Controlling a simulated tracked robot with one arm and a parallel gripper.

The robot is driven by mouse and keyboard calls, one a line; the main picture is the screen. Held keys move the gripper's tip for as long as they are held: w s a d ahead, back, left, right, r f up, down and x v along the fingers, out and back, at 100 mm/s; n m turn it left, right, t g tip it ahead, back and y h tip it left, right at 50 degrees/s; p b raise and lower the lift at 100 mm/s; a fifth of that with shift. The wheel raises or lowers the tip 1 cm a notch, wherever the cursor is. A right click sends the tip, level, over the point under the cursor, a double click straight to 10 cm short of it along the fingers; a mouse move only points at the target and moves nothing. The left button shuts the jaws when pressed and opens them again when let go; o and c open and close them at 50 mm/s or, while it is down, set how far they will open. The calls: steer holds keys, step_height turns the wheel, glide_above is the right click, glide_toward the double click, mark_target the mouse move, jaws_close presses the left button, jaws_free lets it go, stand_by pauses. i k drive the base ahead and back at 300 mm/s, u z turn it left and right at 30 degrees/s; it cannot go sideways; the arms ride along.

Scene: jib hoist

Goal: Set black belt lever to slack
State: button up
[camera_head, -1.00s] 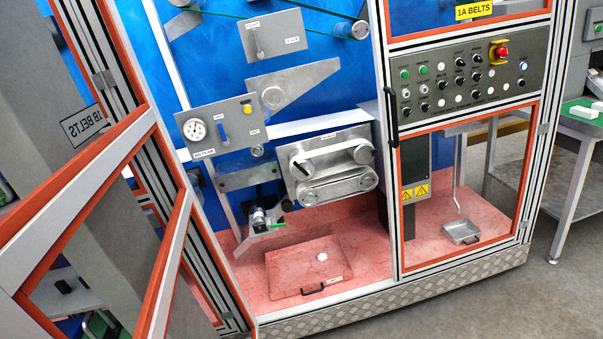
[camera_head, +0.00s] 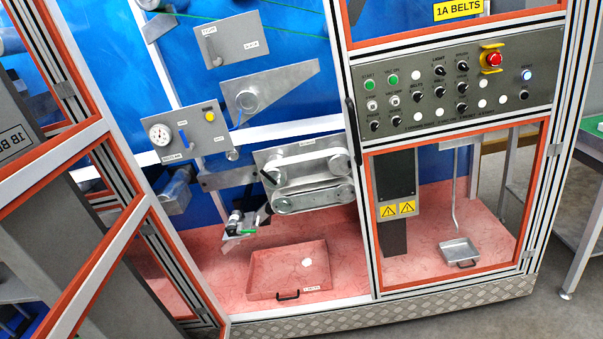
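The grey belt unit (camera_head: 306,196) stands in the open left bay of the machine, with an upper and a lower pair of rollers. Any marks beside these levers are too small to read. Above, a grey plate (camera_head: 236,42) carries a grey lever (camera_head: 211,46) and two small unreadable labels. My gripper does not show in this view, so nothing is seen touching the levers.
An orange-framed door (camera_head: 55,180) stands open at the left. A post (camera_head: 358,190) divides the left bay from the right, glazed one. A control panel (camera_head: 455,85) with a red emergency button (camera_head: 493,59) is above right. A red tray (camera_head: 288,270) lies on the bay floor.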

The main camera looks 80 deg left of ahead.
mark_target(275, 178)
steer(key=z, duration=0.05)
steer(key=i, duration=0.45)
steer(key=u, duration=2.7)
steer(key=i, duration=0.5)
steer(key=z, duration=0.15)
steer(key=k, duration=0.45)
steer(key=z, duration=1.6)
